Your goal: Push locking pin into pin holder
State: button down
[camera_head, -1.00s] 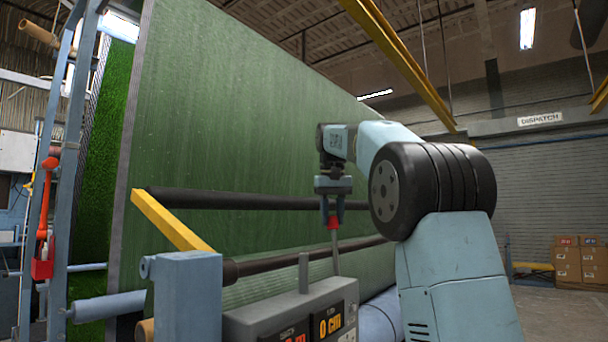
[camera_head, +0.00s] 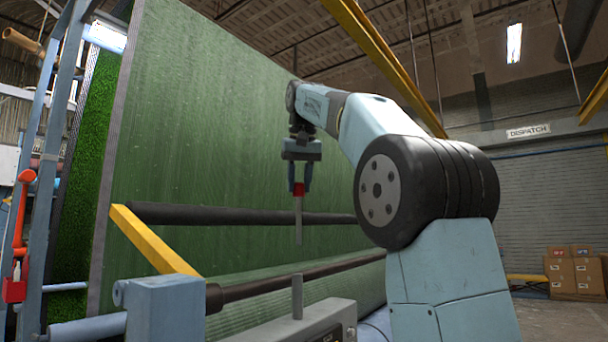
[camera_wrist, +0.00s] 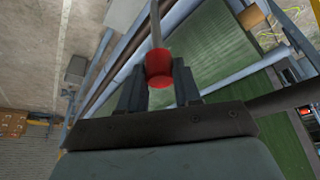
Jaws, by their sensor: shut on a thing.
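The locking pin (camera_head: 298,215) has a red head and a thin grey shaft. My gripper (camera_head: 299,188) is shut on its red head. The pin hangs upright, tip down, above and apart from the grey box, in front of the turf roll. The wrist view shows the red head (camera_wrist: 158,72) between the two dark fingers (camera_wrist: 159,88), with the shaft pointing away from me. I cannot tell for certain which part is the pin holder; a blue-grey block (camera_head: 165,305) with a round boss stands lower left.
A yellow bar (camera_head: 155,240) slants up from the blue-grey block. A grey box (camera_head: 325,320) with an upright post (camera_head: 297,297) stands below the pin. Dark rollers (camera_head: 235,215) cross the green turf (camera_head: 200,120). A red box (camera_head: 14,290) is far left. Cartons (camera_head: 573,270) stand far right.

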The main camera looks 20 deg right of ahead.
aim_at(298, 206)
jog(key=shift+w+d+f, duration=0.2)
jog(key=shift+f, duration=0.25)
jog(key=shift+s+a+f, duration=0.45)
jog(key=shift+a, duration=0.05)
jog(key=shift+s+f, duration=0.1)
jog(key=shift+f, duration=0.25)
jog(key=shift+d+x, duration=0.2)
jog(key=shift+x, duration=0.85)
jog(key=shift+s+a+f, duration=0.2)
jog(key=shift+s+f, duration=0.05)
jog(key=shift+f, duration=0.35)
jog(key=shift+w, duration=0.1)
notch_tip(298, 206, down, 11)
dwell(4.1)
